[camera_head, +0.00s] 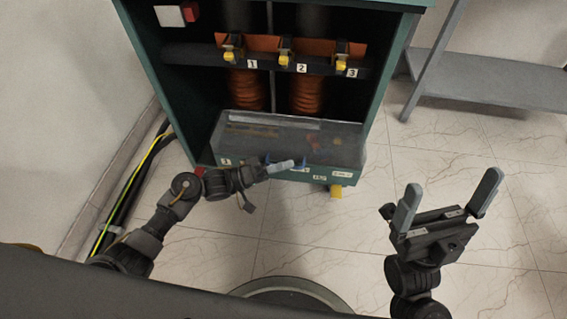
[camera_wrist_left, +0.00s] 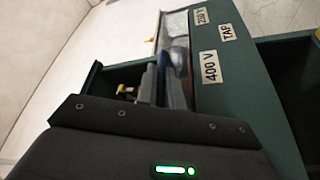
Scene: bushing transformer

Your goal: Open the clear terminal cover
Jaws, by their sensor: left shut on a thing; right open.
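The clear terminal cover (camera_head: 300,130) lies over the terminal box at the bottom front of the green cabinet and looks closed. A blue handle (camera_head: 301,163) is at its front edge, partly hidden by my gripper. My left gripper (camera_head: 285,166) is at that front edge, shut on the blue handle. In the left wrist view, the left gripper's fingers (camera_wrist_left: 165,88) are close together beside the blue handle (camera_wrist_left: 163,66), with part of the clear cover (camera_wrist_left: 177,28) beyond. My right gripper (camera_head: 453,195) is open and empty over the floor at the right.
The green cabinet (camera_head: 378,95) holds bushings labelled 1, 2 and 3 above the cover. Cables (camera_head: 137,180) run along the left wall. A grey shelf (camera_head: 490,85) stands right. Floor at right is clear.

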